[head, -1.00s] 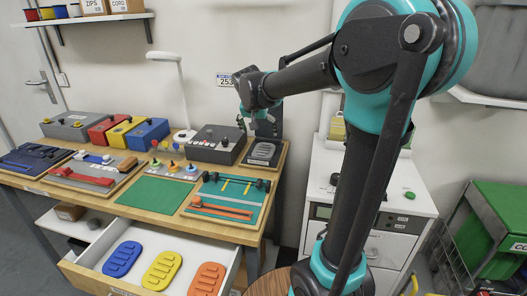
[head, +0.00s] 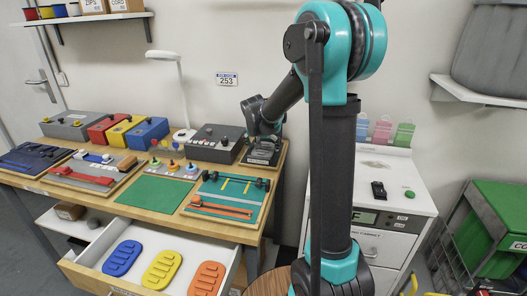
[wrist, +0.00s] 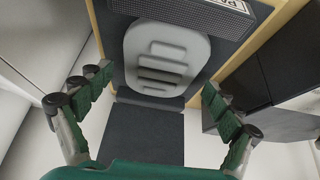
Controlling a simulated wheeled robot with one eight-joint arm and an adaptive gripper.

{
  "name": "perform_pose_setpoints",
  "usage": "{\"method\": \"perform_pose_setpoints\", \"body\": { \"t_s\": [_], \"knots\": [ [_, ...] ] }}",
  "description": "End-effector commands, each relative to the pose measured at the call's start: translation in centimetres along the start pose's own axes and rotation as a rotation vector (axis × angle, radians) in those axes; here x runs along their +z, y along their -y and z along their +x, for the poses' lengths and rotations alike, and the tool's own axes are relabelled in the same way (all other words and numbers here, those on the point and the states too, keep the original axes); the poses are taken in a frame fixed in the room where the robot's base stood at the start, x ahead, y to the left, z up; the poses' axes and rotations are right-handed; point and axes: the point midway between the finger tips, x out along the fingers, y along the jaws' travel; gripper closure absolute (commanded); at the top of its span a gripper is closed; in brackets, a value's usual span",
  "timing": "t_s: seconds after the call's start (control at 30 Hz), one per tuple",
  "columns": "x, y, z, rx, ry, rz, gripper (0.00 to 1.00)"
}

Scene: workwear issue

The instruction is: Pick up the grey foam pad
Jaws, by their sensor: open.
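The grey foam pad (wrist: 167,58) shows in the wrist view as a rounded, ribbed pad. It lies on a dark board (wrist: 215,65) with a wooden edge, below a labelled dark bar. My gripper (wrist: 156,86) is open, with one finger to the left and one to the right of the pad's lower end. Nothing is between the fingers that I can see held. In the head view my gripper (head: 266,139) is over the board at the right end of the workbench and hides much of the pad.
A dark grey box (head: 215,143) stands just left of the pad's board. A blue pad (head: 122,258), a yellow pad (head: 162,270) and an orange pad (head: 207,279) lie in the open drawer (head: 90,277). A white cabinet (head: 395,185) stands to the right.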

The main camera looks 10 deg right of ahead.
Motion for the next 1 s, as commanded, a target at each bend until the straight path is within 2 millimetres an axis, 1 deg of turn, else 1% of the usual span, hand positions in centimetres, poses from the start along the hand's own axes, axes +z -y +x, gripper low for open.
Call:
{"method": "perform_pose_setpoints", "body": {
  "t_s": [0.1,0.27,0.3,0.7,0.73,1.0],
  "knots": [
    [0.02,-0.01,0.46,0.0,0.0,0.0,0.09],
    [0.02,-0.01,0.46,0.0,0.0,-0.001,0.09],
    [0.02,-0.01,0.46,0.0,0.0,-0.001,0.1],
    [0.01,-0.02,0.44,0.0,0.0,-0.001,0.59],
    [0.01,-0.02,0.43,0.0,0.0,-0.001,0.62],
    [-0.05,-0.02,0.33,0.0,0.0,-0.001,0.62]
  ]
}}
